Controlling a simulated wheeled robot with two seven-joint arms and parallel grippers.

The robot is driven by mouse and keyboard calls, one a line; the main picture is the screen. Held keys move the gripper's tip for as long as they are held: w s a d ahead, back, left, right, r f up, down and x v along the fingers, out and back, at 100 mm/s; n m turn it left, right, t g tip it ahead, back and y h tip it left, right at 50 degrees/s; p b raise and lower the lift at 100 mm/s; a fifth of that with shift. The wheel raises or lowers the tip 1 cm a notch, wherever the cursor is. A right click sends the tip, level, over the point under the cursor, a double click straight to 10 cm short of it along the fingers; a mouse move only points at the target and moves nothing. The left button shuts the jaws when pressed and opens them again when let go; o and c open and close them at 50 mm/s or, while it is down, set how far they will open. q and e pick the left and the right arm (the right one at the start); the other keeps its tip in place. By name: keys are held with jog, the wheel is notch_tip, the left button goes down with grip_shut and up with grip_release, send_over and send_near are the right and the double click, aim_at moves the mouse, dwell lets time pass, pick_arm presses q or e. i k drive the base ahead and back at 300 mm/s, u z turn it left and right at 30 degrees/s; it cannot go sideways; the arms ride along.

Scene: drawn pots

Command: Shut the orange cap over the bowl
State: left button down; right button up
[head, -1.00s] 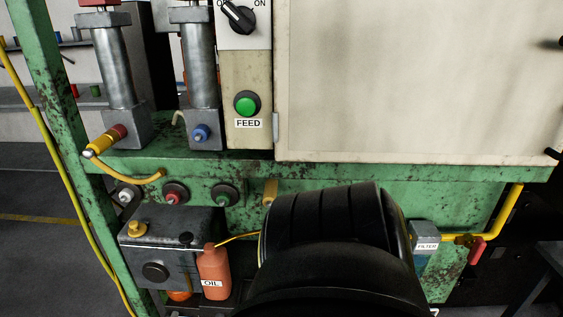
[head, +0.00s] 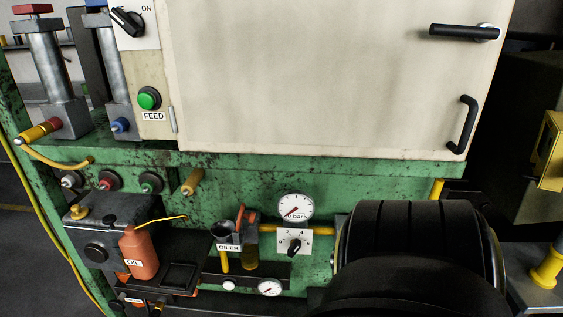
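The oiler stands on the front of the green machine, below the big cream door, with an OILER label (head: 229,247). It has a small dark bowl (head: 222,229) at its top left. The orange cap (head: 252,217) stands raised at the right of the bowl, not over it. The cap is small here, and its hinge cannot be made out. Neither of my grippers is in view.
An orange oil bottle (head: 139,253) with a thin yellow spout stands left of the oiler, by a grey tank (head: 113,222). A pressure gauge (head: 295,207) and a small knob panel (head: 294,242) sit close right. A yellow peg (head: 192,181) sticks out above left.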

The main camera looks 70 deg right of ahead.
aim_at(251, 216)
jog(key=z, duration=1.85)
